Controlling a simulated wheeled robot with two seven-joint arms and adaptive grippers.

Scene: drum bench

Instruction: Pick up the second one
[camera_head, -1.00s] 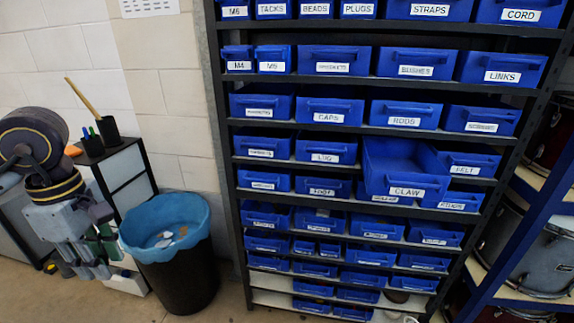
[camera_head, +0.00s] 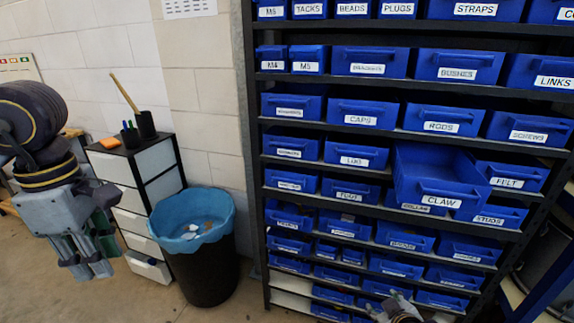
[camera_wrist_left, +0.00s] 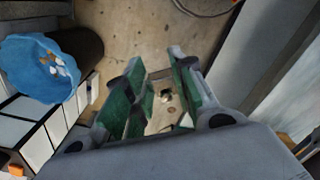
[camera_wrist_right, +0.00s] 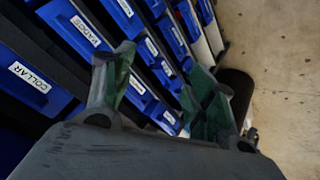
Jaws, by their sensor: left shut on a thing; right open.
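The task line does not name the thing to pick up. My left gripper (camera_head: 88,270) hangs in front of the white drawer unit at the left. In the left wrist view, its green-padded fingers (camera_wrist_left: 158,88) are shut on a small pale and dark thing (camera_wrist_left: 165,95), too small to identify. My right gripper (camera_head: 396,306) is at the bottom edge of the head view, by the lower bins. In the right wrist view its fingers (camera_wrist_right: 160,90) are apart, with nothing between them. The blue CLAW bin (camera_head: 440,190) sticks out from the rack beyond its neighbours.
A tall dark rack (camera_head: 253,140) holds rows of labelled blue bins. A black waste bin with a blue liner (camera_head: 190,235) holds pale scraps beside it. The white drawer unit (camera_head: 155,158) carries a pen cup (camera_head: 130,138) and an orange pad (camera_head: 110,142). Bare floor shows in front.

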